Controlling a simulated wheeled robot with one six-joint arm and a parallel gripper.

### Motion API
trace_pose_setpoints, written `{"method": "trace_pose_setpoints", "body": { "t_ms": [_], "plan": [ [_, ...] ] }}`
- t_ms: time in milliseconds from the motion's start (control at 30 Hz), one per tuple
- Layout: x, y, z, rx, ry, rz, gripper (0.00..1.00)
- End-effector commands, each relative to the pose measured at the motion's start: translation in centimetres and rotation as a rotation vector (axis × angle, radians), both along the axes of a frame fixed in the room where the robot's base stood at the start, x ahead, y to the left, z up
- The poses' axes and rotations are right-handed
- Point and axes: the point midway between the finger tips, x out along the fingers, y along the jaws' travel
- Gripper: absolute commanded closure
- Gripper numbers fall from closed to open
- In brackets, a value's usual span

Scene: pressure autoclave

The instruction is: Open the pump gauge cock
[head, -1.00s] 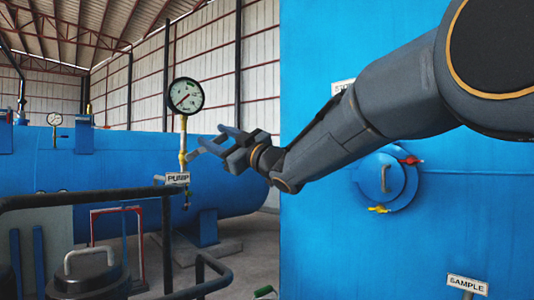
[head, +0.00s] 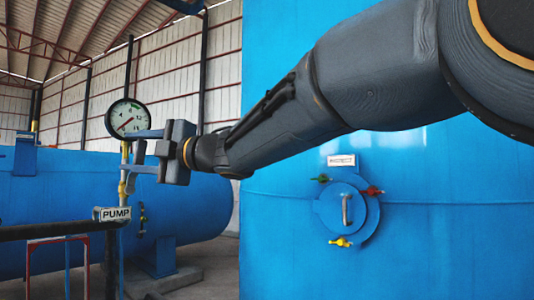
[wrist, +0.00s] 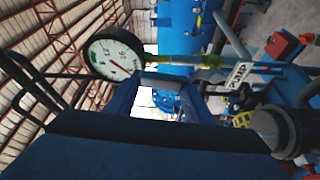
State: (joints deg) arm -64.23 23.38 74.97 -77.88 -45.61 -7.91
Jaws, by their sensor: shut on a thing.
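The pump gauge (head: 127,117) is a round white dial on a yellow stem pipe (head: 124,187), above a white PUMP sign (head: 114,214). In the wrist view the gauge (wrist: 114,54), stem (wrist: 190,61) and sign (wrist: 238,76) appear sideways. My gripper (head: 128,151) reaches in from the right, its blue fingers at the stem just below the dial. It is shut on the pump gauge cock at the stem. The fingers hide most of the cock, so its handle angle cannot be told. The fingers also show in the wrist view (wrist: 165,80).
A large blue vessel (head: 290,130) stands right, behind my arm, with a round hatch (head: 346,209) carrying red, green and yellow handles. A horizontal blue tank (head: 190,205) lies behind the gauge. A dark rail (head: 55,230) runs at lower left, near the sign.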

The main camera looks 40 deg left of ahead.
Motion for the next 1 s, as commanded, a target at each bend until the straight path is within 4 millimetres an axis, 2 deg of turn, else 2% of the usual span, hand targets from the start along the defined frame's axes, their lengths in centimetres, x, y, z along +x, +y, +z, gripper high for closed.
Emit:
{"method": "trace_pose_setpoints", "body": {
  "t_ms": [300, 833, 867, 900, 1000],
  "plan": [
    [-1.11, 0.04, -0.1, -0.009, -0.116, 0.003, 0.93],
    [-1.2, 0.03, -0.23, -0.01, -0.142, 0.002, 0.93],
    [-1.2, 0.03, -0.23, -0.01, -0.142, 0.002, 0.52],
    [-1.2, 0.03, -0.23, -0.011, -0.141, 0.002, 0.45],
    [-1.11, 0.02, -0.21, -0.01, -0.14, 0.001, 0.45]
  ]
}}
